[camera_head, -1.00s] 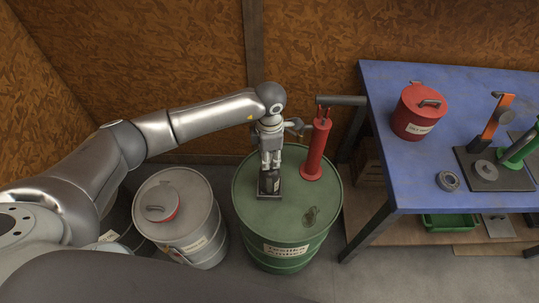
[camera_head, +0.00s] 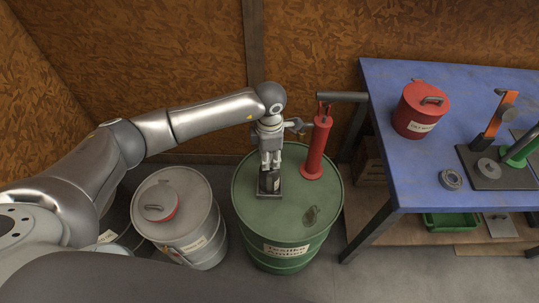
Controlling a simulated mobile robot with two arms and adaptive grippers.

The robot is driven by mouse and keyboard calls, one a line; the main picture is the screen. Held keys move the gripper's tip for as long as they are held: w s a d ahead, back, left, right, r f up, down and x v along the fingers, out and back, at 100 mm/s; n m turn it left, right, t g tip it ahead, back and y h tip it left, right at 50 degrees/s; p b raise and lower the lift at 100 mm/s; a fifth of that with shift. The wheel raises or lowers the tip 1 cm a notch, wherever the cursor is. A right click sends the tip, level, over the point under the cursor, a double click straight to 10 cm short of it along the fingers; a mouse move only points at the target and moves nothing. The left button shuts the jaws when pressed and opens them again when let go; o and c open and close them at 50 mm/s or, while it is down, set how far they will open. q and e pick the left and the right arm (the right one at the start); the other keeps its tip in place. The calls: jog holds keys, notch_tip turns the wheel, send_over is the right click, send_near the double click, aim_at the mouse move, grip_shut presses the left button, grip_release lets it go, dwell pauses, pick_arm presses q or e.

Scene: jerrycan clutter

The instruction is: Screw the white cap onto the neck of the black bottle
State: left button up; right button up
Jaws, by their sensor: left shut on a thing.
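The black bottle (camera_head: 269,182) stands upright on a small dark plate (camera_head: 270,195) on top of the green drum (camera_head: 290,215). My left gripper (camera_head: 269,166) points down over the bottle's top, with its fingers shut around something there. The white cap and the bottle's neck are hidden by the fingers, so I cannot tell how the cap sits. My right gripper is not in view.
A red cylinder with a pump-like top (camera_head: 317,148) stands on the drum close to the right of my gripper. A grey drum (camera_head: 185,225) stands left. A blue table (camera_head: 400,180) at right holds a red canister (camera_head: 415,115) and several tools. The drum's front is clear.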

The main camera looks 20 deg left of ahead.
pick_arm(q)
jog(key=shift+f+b, duration=0.3)
jog(key=shift+f, duration=0.1)
jog(key=o, duration=0.8)
notch_tip(320, 180, up, 12)
jog(key=shift+r, duration=0.1)
dwell(0.4)
